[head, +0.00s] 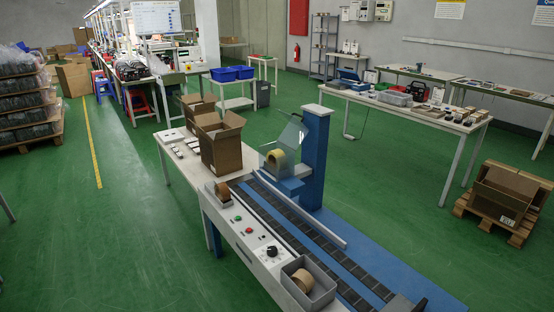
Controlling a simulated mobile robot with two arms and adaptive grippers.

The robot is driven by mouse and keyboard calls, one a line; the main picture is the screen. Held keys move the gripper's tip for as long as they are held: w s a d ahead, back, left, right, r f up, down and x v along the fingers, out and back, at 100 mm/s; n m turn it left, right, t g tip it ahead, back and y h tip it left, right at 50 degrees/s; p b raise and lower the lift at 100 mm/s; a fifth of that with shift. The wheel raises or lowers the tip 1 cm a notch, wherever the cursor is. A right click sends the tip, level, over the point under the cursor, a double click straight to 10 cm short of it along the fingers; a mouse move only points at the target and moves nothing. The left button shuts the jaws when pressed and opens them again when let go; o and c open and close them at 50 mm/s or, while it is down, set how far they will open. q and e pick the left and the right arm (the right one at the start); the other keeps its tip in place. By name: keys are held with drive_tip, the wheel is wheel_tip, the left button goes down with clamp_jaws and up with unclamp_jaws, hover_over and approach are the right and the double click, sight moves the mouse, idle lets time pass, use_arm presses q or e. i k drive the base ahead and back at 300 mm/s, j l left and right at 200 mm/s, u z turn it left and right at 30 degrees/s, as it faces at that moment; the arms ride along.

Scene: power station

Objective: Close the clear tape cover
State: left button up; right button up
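The clear tape cover (293,133) is a thin see-through panel on the blue taping machine (315,160). It stands raised and tilted above the yellowish tape roll (276,161), so it is open. The roll sits in the grey-blue tape head beside the blue column, over the conveyor (300,228). Neither of my grippers is in view, and nothing is seen touching the cover.
The control panel (252,241) with buttons and a black knob runs along the conveyor's left side. Open cardboard boxes (219,141) stand on the white table behind. Green floor is free at left.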

sight(292, 119)
drive_tip(key=i+j+z, duration=0.15)
drive_tip(key=z, duration=0.65)
drive_tip(key=i+j+z, duration=0.2)
drive_tip(key=j, duration=0.15)
drive_tip(key=i+j+z, duration=0.15)
drive_tip(key=j, duration=0.25)
drive_tip(key=i+j+z, duration=0.2)
drive_tip(key=j, duration=0.2)
drive_tip(key=i+j+z, duration=0.15)
drive_tip(key=j, duration=0.25)
drive_tip(key=j+z, duration=0.2)
drive_tip(key=j, duration=0.25)
